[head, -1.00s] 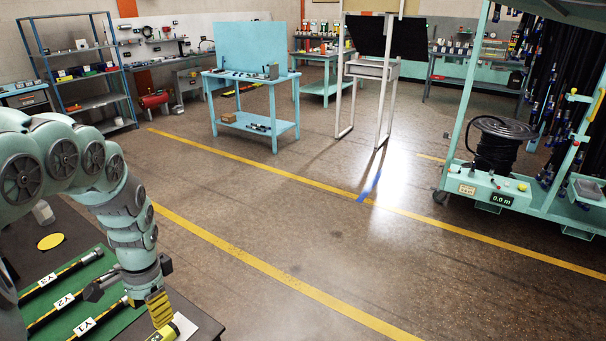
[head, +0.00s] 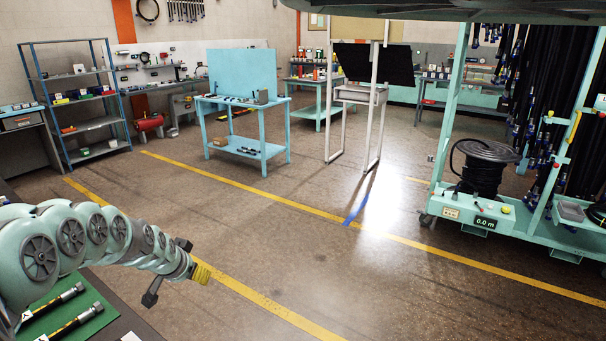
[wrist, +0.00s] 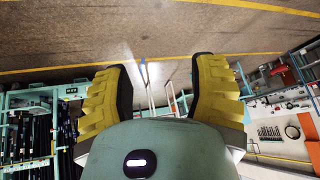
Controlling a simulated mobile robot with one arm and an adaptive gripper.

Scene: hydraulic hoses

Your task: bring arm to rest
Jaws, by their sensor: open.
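My arm reaches in from the left of the head view, stretched nearly level to the right. My gripper (head: 203,273) is at its end, above the floor just beyond the bench edge. In the wrist view the two yellow ribbed fingers (wrist: 158,90) of my gripper stand wide apart with nothing between them. Only the far side of the fingers shows in the head view.
Hoses with metal ends (head: 75,320) lie on a green mat (head: 97,322) at the lower left, partly hidden by my arm. A turquoise workbench (head: 240,107), a cart with a hose reel (head: 484,168) and blue shelves (head: 75,95) stand farther off. The floor between is open.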

